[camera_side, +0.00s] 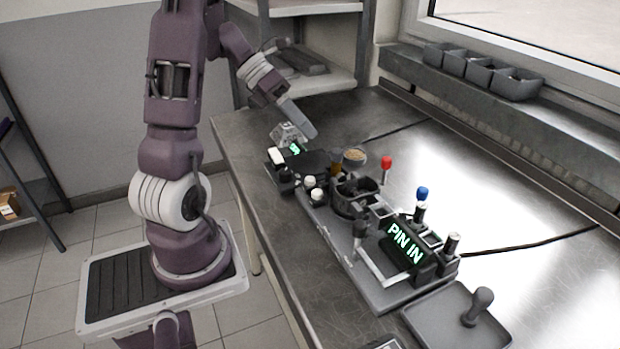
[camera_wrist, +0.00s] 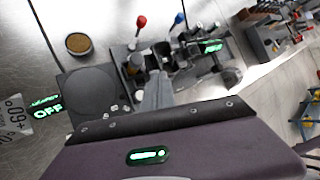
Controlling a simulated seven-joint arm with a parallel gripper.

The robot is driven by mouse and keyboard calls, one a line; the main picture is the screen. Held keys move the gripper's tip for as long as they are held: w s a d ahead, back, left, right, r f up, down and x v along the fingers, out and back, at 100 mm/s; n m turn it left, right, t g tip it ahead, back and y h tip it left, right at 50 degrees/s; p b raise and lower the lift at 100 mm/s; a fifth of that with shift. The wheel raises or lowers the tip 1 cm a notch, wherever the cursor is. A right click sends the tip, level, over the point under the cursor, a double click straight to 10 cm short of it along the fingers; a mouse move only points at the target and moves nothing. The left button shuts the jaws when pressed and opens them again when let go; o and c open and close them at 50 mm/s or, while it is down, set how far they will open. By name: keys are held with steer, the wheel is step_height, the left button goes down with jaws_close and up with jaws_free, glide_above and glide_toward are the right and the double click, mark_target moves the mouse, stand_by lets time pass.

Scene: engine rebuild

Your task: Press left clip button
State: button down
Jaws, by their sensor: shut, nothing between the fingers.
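A grey fixture plate (camera_side: 385,297) on the bench carries a dark round holder (camera_side: 352,195) and a display (camera_side: 402,246) reading "PIN IN". Two white round buttons (camera_side: 310,181) (camera_side: 317,195) on dark bases stand near the plate's left end. A larger white cap (camera_side: 277,156) sits on a dark unit further left. I see no label telling which one is the left clip button.
A red-knobbed lever (camera_side: 386,162) and a blue-knobbed lever (camera_side: 422,194) rise behind the holder. A small cup of brown material (camera_side: 354,157) stands at the back. A tray (camera_side: 430,317) is front right.

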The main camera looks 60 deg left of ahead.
mark_target(306, 178)
steer(key=shift+f, duration=4.45)
steer(key=shift+d+f, duration=0.1)
steer(key=shift+f, duration=0.3)
steer(key=shift+f, duration=0.45)
steer(key=shift+r, duration=0.9)
